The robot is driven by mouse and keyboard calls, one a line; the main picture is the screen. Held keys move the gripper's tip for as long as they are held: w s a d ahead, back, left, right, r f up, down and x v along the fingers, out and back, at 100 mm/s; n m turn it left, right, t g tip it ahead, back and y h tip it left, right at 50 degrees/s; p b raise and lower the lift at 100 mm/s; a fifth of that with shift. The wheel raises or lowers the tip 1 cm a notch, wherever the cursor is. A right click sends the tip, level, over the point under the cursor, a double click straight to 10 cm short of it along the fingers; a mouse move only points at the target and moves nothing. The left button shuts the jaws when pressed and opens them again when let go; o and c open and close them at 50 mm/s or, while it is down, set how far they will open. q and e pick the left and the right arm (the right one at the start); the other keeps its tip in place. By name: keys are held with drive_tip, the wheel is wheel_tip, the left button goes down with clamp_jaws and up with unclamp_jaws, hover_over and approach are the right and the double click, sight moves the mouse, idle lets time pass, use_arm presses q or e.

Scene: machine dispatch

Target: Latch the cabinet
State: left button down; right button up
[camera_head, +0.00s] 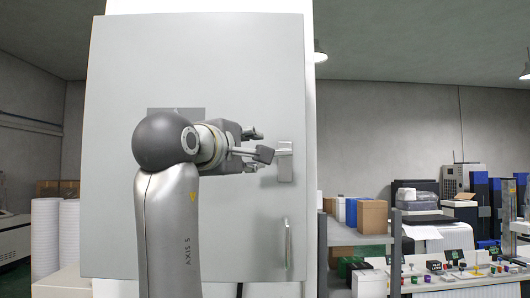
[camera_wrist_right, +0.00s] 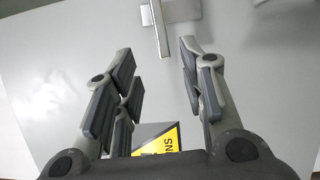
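The cabinet's light grey door (camera_head: 240,70) fills the left half of the head view, in front of a white body (camera_head: 310,120). I cannot tell if it is fully closed. A metal latch (camera_head: 285,163) with a small plate and lever is at the door's right edge; its lever also shows in the right wrist view (camera_wrist_right: 160,28). A vertical bar handle (camera_head: 288,245) is below it. My right gripper (camera_head: 262,145) is open and empty just left of the latch. In the wrist view, the lever lies just beyond the fingertips, between their lines. My left gripper is not visible.
Right of the cabinet is a grey shelf (camera_head: 355,236) with boxes. Farther right, a table (camera_head: 470,285) holds small coloured items. White stacked cylinders (camera_head: 45,238) stand at the left. A yellow and black label (camera_wrist_right: 160,142) shows between my finger bases.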

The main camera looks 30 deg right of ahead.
drive_tip(key=p+x, duration=0.5)
drive_tip(key=x, duration=0.5)
drive_tip(key=shift+w, duration=0.1)
drive_tip(key=shift+w+d+f, duration=0.2)
drive_tip(key=shift+w+f, duration=0.05)
drive_tip(key=shift+w, duration=0.05)
drive_tip(key=shift+s, duration=0.1)
clamp_jaws()
